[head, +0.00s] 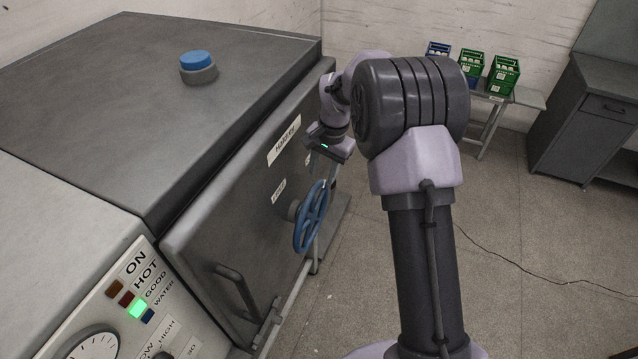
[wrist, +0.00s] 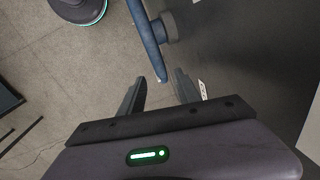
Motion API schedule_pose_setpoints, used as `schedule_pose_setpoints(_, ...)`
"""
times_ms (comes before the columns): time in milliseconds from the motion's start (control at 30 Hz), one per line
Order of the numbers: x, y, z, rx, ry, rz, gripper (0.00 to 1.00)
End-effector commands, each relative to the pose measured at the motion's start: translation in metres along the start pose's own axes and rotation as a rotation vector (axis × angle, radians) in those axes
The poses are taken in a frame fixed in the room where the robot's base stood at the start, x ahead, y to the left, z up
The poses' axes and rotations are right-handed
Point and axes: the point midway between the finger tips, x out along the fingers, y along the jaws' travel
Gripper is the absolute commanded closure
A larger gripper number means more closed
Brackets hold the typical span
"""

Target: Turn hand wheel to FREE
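The blue hand wheel (head: 311,216) stands out from the front of the grey cabinet door, its spokes and rim seen at a slant in the head view. Small white labels sit on the door near it, one (head: 278,191) left of the wheel; its print is too small to read surely. My gripper (head: 313,160) is just above the wheel's top. In the wrist view my gripper (wrist: 159,76) is open, and the lower end of the blue wheel (wrist: 147,38), seen nearly edge-on, reaches the gap between the fingertips. I cannot tell whether they touch.
The grey cabinet (head: 140,90) fills the left, with a blue-topped knob (head: 198,66) on top and a door handle (head: 238,290) below the wheel. A control panel (head: 125,300) is at the lower left. Green crates (head: 503,75) stand on a far bench. Floor at right is open, crossed by a cable.

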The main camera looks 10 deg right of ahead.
Motion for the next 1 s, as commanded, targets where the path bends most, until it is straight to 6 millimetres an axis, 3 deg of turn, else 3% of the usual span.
schedule_pose_setpoints(100,0.029,0.000,0.000,0.001,-0.002,0.001,0.60)
schedule_pose_setpoints(300,0.059,0.000,0.000,0.000,0.000,-0.001,0.60)
schedule_pose_setpoints(667,0.066,0.000,0.000,0.000,0.001,-0.001,0.60)
schedule_pose_setpoints(867,0.066,0.000,0.000,0.000,0.001,-0.001,1.00)
schedule_pose_setpoints(1000,0.066,0.000,0.000,0.000,0.001,-0.001,1.00)
